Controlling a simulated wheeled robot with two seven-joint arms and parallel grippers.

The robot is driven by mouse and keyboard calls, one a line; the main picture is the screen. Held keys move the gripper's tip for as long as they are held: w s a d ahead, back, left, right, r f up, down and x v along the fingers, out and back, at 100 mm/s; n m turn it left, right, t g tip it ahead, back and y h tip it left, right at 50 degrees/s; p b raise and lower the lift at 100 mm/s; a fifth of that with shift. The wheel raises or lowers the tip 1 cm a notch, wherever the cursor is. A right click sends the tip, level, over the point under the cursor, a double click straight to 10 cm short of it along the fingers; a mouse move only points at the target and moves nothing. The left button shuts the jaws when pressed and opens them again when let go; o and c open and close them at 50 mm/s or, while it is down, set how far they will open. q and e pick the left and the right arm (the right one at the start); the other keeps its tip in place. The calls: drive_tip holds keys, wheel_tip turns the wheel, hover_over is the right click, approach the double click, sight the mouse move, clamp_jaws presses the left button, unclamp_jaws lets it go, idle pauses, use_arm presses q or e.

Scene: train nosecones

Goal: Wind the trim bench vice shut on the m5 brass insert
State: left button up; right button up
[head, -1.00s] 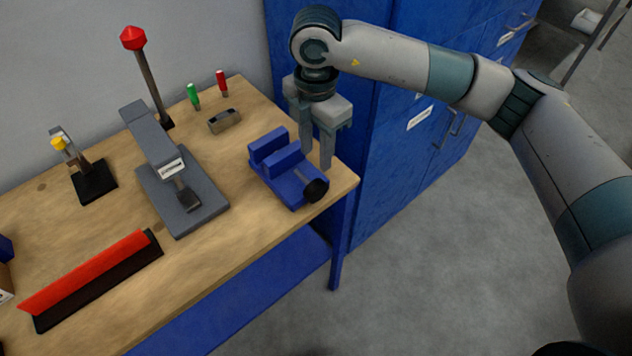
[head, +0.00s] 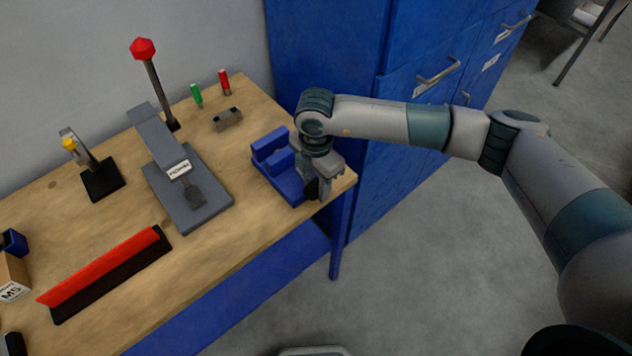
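The blue bench vice (head: 278,184) sits at the right front corner of the wooden bench, its two jaw blocks partly showing. Its round black handle (head: 311,189) faces the front edge and is partly covered by my gripper. My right gripper (head: 315,190) points down at the handle, with one finger in front of its right side. The other finger is mostly hidden, so I cannot tell whether the gripper has closed on the handle. No brass insert can be made out; the jaw gap is partly blocked by my wrist. My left gripper is not in view.
The bench (head: 110,282) also holds a grey press (head: 190,208) with a red-knobbed lever, a small yellow-topped tool (head: 101,180), a red-and-black bar (head: 105,272), and a box marked M5 (head: 13,280). Blue cabinets (head: 425,90) stand just behind the vice.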

clamp_jaws()
drive_tip(key=shift+w+d+f+g+y+b, duration=0.15)
drive_tip(key=shift+g+y+b, duration=0.25)
drive_tip(key=shift+b, duration=0.6)
drive_tip(key=shift+g+y+b, duration=0.5)
drive_tip(key=shift+y+b, duration=0.4)
drive_tip(key=shift+b, duration=0.2)
drive_tip(key=shift+w+d+g+y+b, duration=0.1)
drive_tip(key=shift+g+y+b, duration=0.4)
drive_tip(key=shift+y+b, duration=0.15)
drive_tip(key=shift+g+y+b, duration=0.65)
drive_tip(key=shift+g+y, duration=0.05)
drive_tip(key=shift+y, duration=0.15)
drive_tip(key=shift+w, duration=0.1)
